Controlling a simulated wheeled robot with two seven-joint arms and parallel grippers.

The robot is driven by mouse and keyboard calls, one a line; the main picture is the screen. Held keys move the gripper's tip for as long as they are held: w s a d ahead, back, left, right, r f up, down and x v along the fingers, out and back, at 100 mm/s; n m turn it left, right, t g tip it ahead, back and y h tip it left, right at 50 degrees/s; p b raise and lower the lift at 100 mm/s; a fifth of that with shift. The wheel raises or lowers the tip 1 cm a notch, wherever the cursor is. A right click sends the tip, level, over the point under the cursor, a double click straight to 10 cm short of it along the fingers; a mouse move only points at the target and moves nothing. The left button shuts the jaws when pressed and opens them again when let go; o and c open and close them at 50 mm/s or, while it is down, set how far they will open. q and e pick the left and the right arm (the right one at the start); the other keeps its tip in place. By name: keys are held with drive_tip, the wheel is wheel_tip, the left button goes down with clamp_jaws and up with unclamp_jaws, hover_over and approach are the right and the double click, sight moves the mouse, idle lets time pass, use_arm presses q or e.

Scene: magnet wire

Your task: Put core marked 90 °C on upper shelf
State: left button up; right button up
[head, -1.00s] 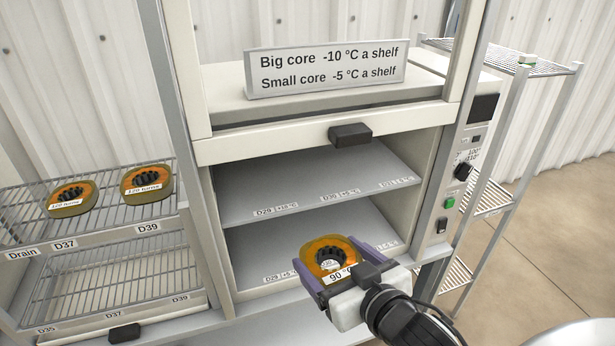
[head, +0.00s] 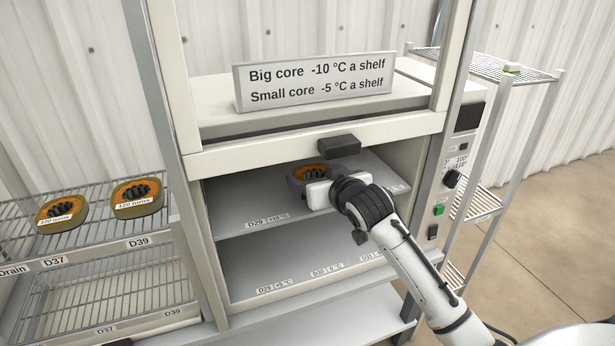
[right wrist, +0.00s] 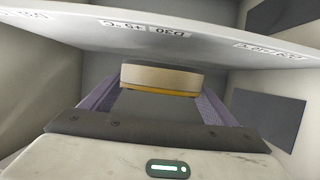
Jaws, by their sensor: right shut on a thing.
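The core (head: 309,171), an orange ring with a black toothed centre, is in the upper compartment of the cabinet, over the upper shelf (head: 232,193). Its 90 °C label is hidden in the head view now. My right gripper (head: 312,183) is shut on the core, its purple fingers on either side of it. The right wrist view shows the core (right wrist: 160,77) between the fingers, near the shelf edge (right wrist: 190,35) with its upside-down labels. Whether the core touches the shelf cannot be told. My left gripper is not in view.
A sign (head: 315,82) on the cabinet gives shelf corrections for big and small cores. The black door handle (head: 338,145) is just above my gripper. The lower shelf (head: 280,262) is empty. A wire rack (head: 90,226) at left holds two cores marked 120 turns.

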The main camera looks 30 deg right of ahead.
sight(311, 177)
drive_tip(key=w, duration=0.2)
drive_tip(key=w+d, duration=0.1)
drive_tip(key=w, duration=0.2)
drive_tip(key=shift+w+d+r, duration=0.1)
drive_tip(key=shift+w+r, duration=0.05)
drive_tip(key=shift+r, duration=0.05)
wheel_tip(311, 177, down, 4)
drive_tip(key=shift+r, duration=0.25)
drive_tip(key=o, duration=1.4)
drive_tip(key=shift+f, duration=0.3)
drive_tip(key=o, duration=0.4)
drive_tip(key=v, duration=1.2)
drive_tip(key=shift+r, duration=0.15)
